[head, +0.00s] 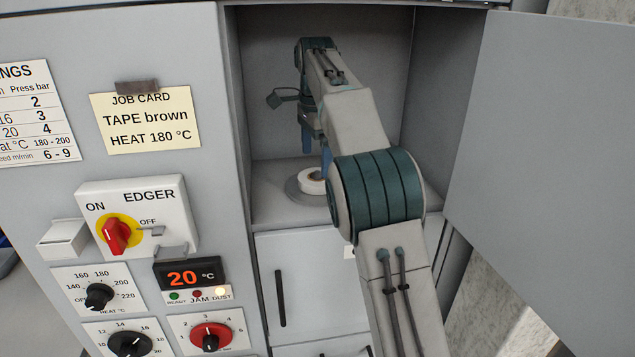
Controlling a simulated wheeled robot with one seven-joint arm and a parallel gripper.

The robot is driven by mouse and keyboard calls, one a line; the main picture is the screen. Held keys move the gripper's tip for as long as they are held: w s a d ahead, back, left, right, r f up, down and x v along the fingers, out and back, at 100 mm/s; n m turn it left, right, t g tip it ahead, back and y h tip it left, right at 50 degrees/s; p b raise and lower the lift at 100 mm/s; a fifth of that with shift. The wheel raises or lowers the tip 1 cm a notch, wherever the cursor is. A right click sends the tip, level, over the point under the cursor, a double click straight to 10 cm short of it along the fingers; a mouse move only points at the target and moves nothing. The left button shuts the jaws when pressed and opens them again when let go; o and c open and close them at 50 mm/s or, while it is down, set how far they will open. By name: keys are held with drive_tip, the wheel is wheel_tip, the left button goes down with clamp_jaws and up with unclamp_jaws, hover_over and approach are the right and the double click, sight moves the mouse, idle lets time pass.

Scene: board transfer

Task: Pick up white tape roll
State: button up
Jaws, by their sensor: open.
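The white tape roll (312,181) lies flat on a round grey base (297,196) on the floor of an open compartment. My arm hides part of its right side. The roll has a darker centre. My gripper (315,148) points down inside the compartment, above the roll. Its blue fingers are open, and I see nothing between them. My arm hides part of the fingers, so the exact gap to the roll cannot be told.
The compartment (265,80) has walls on both sides. Its open door (550,150) stands at the right. To the left is the panel with an edger switch (117,234), a display (188,276), knobs and a job card (148,122) reading "TAPE brown". A closed lower door (310,285) sits below.

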sight(317, 181)
drive_tip(key=shift+f, duration=2.3)
drive_tip(key=c, duration=1)
